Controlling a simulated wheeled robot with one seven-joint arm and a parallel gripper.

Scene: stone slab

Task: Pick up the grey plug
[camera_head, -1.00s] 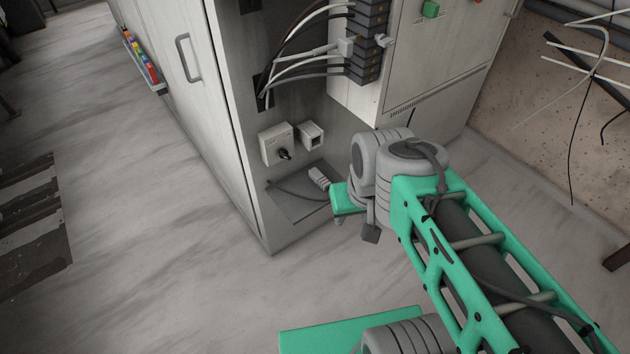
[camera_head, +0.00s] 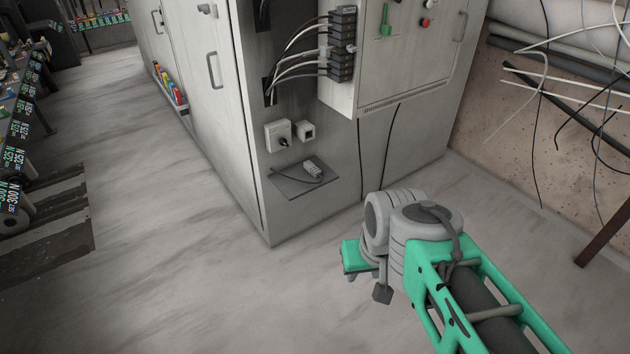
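The grey plug (camera_head: 312,170) lies with its cable on a thin grey slab (camera_head: 290,187) at the front of the cabinet, below the sockets. My gripper (camera_head: 356,258) is at the end of the green and grey arm, to the right of and below the plug in the picture. It is apart from the plug. Only part of its green body shows; its fingers are hidden or too small to tell whether they are open.
A white socket box (camera_head: 278,134) and a smaller box (camera_head: 304,131) are fixed above the slab. Black connectors with cables (camera_head: 342,45) sit higher on the cabinet (camera_head: 215,110). Loose cables (camera_head: 565,90) hang at the right wall.

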